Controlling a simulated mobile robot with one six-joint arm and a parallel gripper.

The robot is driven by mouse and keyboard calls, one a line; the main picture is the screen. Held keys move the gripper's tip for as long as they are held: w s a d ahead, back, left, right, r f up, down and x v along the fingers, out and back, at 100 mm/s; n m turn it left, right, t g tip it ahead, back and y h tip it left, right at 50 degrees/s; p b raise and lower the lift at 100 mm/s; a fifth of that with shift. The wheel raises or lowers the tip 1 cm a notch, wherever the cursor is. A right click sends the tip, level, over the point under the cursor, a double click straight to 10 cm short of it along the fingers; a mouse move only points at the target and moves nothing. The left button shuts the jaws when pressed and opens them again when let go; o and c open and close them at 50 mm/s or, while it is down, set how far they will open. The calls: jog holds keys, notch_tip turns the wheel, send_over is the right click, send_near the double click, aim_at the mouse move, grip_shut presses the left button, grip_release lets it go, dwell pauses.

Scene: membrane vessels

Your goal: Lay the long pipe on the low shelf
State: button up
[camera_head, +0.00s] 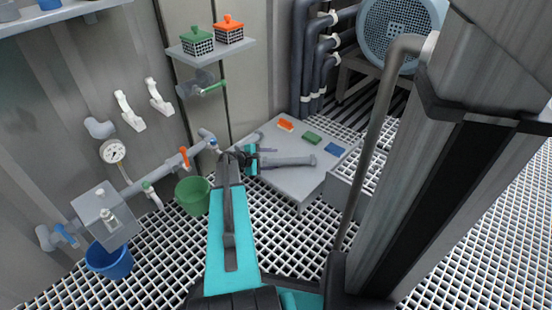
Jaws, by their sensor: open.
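The long pipe (290,161) is a grey tube with a wider right end. It appears to lie on a low, flat grey surface (296,186), which may be the low shelf. My gripper (266,157), with a teal body, is open at the left end of the pipe. Its dark fingers point right. I cannot tell whether the pipe end lies between the fingers or touches them. My wrist hides part of the surface's left side.
Orange (286,125), green (312,138) and blue (335,149) blocks lie behind the pipe. A wall shelf (211,49) holds two baskets. A green bucket (193,196) stands left of my arm. Dark vertical pipes (303,60) rise behind. Grating floor (290,245) is free in front.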

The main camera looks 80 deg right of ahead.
jog(key=shift+w+a, duration=0.1)
dwell(0.7)
jog(key=w+a+r+t+y+p, duration=0.1)
jog(key=w+a+t+y+p, duration=0.1)
jog(key=w+a+p, duration=0.85)
jog(key=w+a+t+y+p, duration=0.1)
jog(key=w+a+p, duration=0.2)
jog(key=w+a, duration=0.85)
jog(key=a+r+y+p, duration=0.15)
jog(key=a+p, duration=0.35)
jog(key=a, duration=0.7)
jog(key=a+r+y+p, duration=0.15)
jog(key=a+p, duration=0.25)
jog(key=a, duration=0.8)
jog(key=s+a+r+y+p, duration=0.1)
jog(key=s+a+r+p, duration=0.2)
jog(key=a, duration=0.7)
jog(key=s+a+r+y+p, duration=0.1)
jog(key=s+a+r+p, duration=0.2)
jog(key=a, duration=0.7)
jog(key=s+a+r+y+p, duration=0.1)
jog(key=s+a+r+p, duration=0.2)
jog(key=a+r+p, duration=0.3)
jog(key=a+p, duration=0.2)
jog(key=a, duration=0.2)
jog(key=shift+r+n+g+p, duration=0.35)
jog(key=shift+n+g+p, duration=0.05)
jog(key=shift+s, duration=0.1)
